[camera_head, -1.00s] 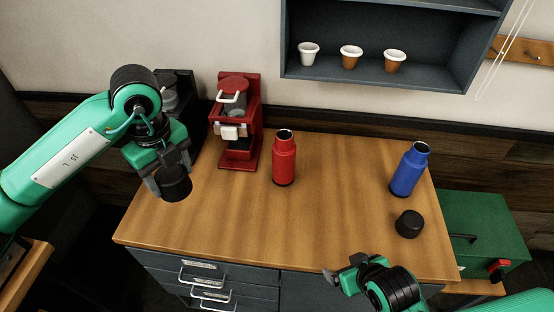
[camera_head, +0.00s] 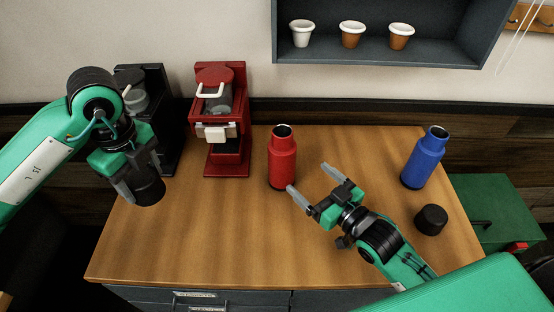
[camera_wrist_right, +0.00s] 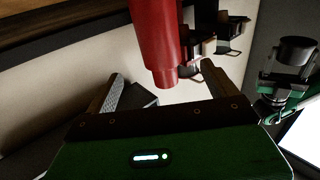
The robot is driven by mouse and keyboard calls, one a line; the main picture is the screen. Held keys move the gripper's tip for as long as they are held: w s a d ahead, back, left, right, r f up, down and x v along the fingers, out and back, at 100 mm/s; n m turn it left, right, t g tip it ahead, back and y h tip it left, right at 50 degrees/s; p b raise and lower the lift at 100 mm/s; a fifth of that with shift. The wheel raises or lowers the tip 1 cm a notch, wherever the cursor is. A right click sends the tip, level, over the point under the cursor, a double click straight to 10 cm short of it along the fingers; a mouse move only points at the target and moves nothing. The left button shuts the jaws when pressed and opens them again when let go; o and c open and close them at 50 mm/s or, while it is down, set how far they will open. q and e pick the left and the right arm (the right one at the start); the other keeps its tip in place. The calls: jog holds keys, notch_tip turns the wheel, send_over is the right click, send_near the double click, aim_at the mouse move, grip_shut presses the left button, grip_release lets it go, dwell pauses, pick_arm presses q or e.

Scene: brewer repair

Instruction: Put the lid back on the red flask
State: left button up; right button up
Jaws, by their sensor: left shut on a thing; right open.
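The red flask (camera_head: 283,158) stands upright and open-topped on the wooden counter; it also shows between the fingers in the right wrist view (camera_wrist_right: 157,35). My left gripper (camera_head: 136,182) is shut on a black lid (camera_head: 148,187) and holds it at the left, in front of the black brewer. That lid also shows at the right of the right wrist view (camera_wrist_right: 298,48). My right gripper (camera_head: 309,179) is open and empty, its fingers pointing at the red flask from the right. Whether a fingertip touches the flask I cannot tell.
A red brewer (camera_head: 229,150) and a black brewer (camera_head: 165,110) stand at the back left. A blue flask (camera_head: 425,160) without a lid stands at the right, with another black lid (camera_head: 430,219) near it. The front middle of the counter (camera_head: 220,240) is clear.

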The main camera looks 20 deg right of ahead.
aim_at(291, 161)
pick_arm(q)
jog(key=shift+r, duration=0.1)
pick_arm(e)
jog(key=shift+w+r, duration=0.1)
jog(key=shift+r, duration=0.05)
pick_arm(q)
jog(key=shift+r+p, duration=0.85)
jog(key=shift+p, duration=0.15)
pick_arm(e)
jog(key=x, duration=0.5)
jog(key=shift+w+a, duration=0.15)
jog(key=shift+w, duration=0.1)
pick_arm(q)
jog(key=shift+r, duration=0.1)
pick_arm(e)
jog(key=shift+w+a, duration=0.2)
jog(key=shift+w, duration=0.3)
pick_arm(q)
jog(key=shift+r+p, duration=0.2)
jog(key=shift+p, duration=0.1)
pick_arm(e)
jog(key=shift+w+a, duration=0.1)
jog(key=shift+w, duration=0.1)
pick_arm(q)
jog(key=shift+r+p, duration=0.9)
pick_arm(e)
jog(key=x, duration=0.4)
jog(key=shift+w+a+r, duration=0.1)
jog(key=shift+w, duration=0.25)
